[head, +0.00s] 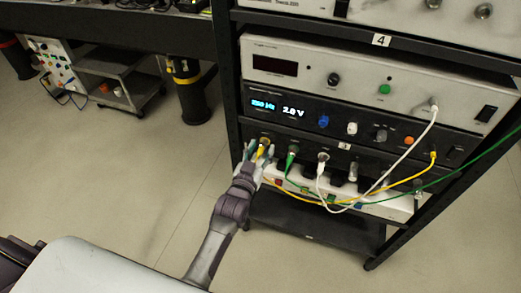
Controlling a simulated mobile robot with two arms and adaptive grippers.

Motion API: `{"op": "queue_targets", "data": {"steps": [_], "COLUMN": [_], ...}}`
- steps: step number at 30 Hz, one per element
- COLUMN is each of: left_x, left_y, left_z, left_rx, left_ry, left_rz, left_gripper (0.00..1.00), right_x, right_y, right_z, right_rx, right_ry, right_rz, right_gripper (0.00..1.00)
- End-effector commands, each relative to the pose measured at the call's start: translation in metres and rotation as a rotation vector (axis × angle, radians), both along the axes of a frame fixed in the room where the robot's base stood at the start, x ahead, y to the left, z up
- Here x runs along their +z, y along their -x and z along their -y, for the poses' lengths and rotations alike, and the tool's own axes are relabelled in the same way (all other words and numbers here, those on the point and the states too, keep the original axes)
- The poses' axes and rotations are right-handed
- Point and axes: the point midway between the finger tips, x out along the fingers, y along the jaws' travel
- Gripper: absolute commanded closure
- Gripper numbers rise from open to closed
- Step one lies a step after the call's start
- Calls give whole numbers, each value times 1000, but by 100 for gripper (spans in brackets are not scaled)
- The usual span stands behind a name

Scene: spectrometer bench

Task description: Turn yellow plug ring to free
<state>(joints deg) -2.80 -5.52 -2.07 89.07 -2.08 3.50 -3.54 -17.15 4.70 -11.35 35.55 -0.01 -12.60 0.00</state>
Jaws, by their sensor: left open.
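The yellow plug (261,150) sits at the leftmost socket of the rack's lower black panel, with a yellow cable linked to it. Its ring is small and partly hidden by my fingers, so its turn position cannot be made out. My left gripper (259,156) reaches up from below, its open fingers on either side of the yellow plug. Whether the fingers touch the ring cannot be told. My right gripper does not show.
A green plug (290,160) and a white plug (322,158) stand close to the right, their cables hanging across the panel. A black unit with a lit display (278,107) is above. The black rack post (228,85) is close on the left. Open floor lies left.

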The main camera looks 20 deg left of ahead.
Motion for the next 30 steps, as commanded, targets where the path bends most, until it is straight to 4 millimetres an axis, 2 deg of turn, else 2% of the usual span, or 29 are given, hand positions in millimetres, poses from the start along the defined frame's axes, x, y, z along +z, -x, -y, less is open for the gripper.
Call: {"op": "queue_targets", "data": {"steps": [3,12,22,30], "left_x": [0,0,1,2], "left_y": [0,0,1,0], "left_z": [0,0,0,0], "left_rx": [0,0,0,-1], "left_ry": [0,0,29,176], "left_rz": [0,0,-1,-6], "left_gripper": [53,100,100,100], "right_x": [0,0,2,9], "right_y": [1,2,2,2], "right_z": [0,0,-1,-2], "right_rx": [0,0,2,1], "right_ry": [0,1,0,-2], "right_rz": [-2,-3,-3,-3], "right_gripper": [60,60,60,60]}}
